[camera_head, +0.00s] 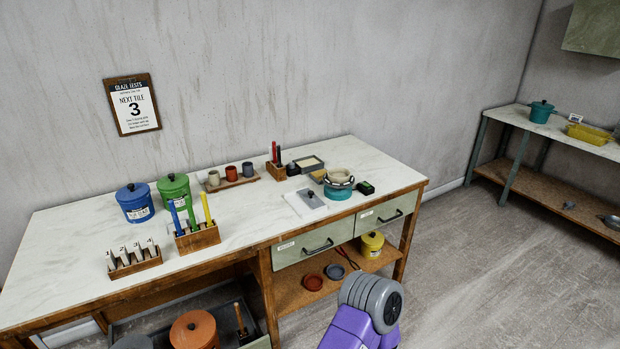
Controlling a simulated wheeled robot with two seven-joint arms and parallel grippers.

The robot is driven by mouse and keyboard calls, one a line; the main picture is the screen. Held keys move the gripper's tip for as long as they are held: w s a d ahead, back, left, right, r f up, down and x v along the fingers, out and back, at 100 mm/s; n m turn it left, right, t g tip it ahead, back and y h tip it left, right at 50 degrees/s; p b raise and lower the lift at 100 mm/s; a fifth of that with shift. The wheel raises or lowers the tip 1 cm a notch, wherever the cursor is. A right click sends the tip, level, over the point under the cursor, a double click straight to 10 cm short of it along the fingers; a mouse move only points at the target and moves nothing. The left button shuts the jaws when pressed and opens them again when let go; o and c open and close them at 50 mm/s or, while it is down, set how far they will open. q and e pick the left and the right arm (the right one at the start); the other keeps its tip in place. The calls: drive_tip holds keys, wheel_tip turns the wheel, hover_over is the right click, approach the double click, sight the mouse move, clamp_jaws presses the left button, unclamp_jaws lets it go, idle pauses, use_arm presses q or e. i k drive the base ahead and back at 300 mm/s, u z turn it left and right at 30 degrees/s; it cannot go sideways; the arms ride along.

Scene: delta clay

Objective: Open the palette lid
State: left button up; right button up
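A flat white palette (294,206) lies on the worktop near its front edge, right of centre. A grey lid (311,199) with a small dark knob on top sits on it and looks shut. What is under the lid is hidden. Neither of my grippers shows. A purple and grey part of one of my arms stands at the bottom, right of centre, in front of the bench and apart from the palette.
The worktop (90,225) also holds a turquoise banding wheel with a bowl (340,176), a small dark green-black box (365,188), a tool holder (197,237), blue (135,203) and green pots (174,188). Bare worktop lies left of the palette. Drawers (314,246) are below.

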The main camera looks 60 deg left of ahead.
sight(311, 195)
drive_tip(key=u, duration=0.9)
drive_tip(key=i, duration=1.4)
drive_tip(key=u, duration=1.25)
